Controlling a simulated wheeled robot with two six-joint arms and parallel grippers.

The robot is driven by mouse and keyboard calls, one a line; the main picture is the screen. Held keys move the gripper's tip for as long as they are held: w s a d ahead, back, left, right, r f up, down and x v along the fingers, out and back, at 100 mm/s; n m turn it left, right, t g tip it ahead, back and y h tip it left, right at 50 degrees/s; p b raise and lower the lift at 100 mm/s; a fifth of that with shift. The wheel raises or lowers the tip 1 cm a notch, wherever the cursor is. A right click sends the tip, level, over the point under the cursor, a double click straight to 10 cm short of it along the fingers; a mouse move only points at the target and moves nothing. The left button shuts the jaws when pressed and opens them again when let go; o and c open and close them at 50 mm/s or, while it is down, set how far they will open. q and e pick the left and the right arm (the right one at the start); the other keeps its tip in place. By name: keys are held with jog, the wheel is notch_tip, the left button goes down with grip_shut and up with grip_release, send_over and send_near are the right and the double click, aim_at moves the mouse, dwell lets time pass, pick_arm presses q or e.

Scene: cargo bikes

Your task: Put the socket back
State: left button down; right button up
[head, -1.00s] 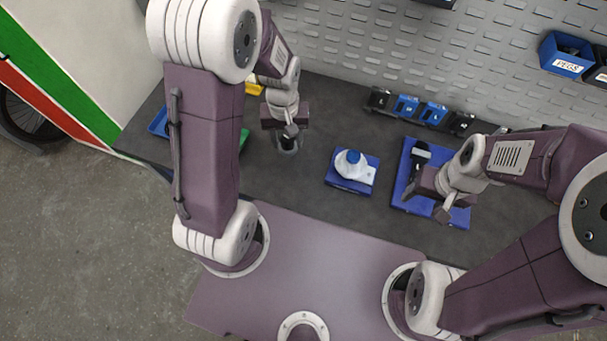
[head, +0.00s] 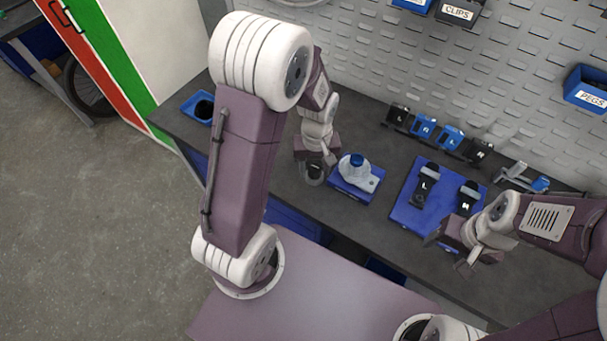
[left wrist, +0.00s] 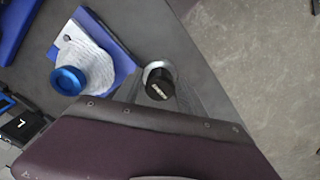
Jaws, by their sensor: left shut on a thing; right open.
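In the left wrist view the piece (left wrist: 160,84) sits between the fingers, with small white lettering that I cannot read. It may be the socket; I cannot tell whether it touches the bench. My right gripper (head: 470,258) is open and empty, at the front right of a blue mat (head: 405,212). Black pieces marked L (head: 424,187) and M (head: 468,197) lie on that mat.
A row of black and blue labelled blocks (head: 450,137) stands at the back. A blue tray (head: 196,108) is at the bench's left end. Bench between is clear.

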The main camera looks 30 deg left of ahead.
pick_arm(q)
jog(key=a+f, duration=0.1)
jog(key=w+a+f, duration=0.1)
jog(key=a, duration=0.1)
jog(key=a+f, duration=0.1)
jog(key=shift+w+a, duration=0.15)
jog(key=shift+a, duration=0.25)
jog(key=f, duration=0.3)
jog(key=shift+s+d+f, duration=0.1)
jog(key=shift+s+d, duration=0.1)
jog(key=shift+d, duration=0.05)
jog(key=shift+w+a+f, duration=0.15)
jog(key=shift+f, duration=0.15)
jog(key=shift+f, duration=0.2)
jog(key=c, duration=0.7)
grip_release()
jog(key=shift+r, duration=0.1)
notch_tip(320, 180, up, 12)
jog(key=s+d+m, duration=0.1)
jog(key=s+m, duration=0.1)
jog(key=s+d+m, duration=0.2)
jog(key=s, duration=0.1)
jog(key=s+d+m+t, duration=0.1)
jog(key=s+d+m, duration=0.1)
jog(key=s, duration=0.1)
jog(key=shift+s+f+p, duration=0.2)
jog(key=shift+p, duration=0.1)
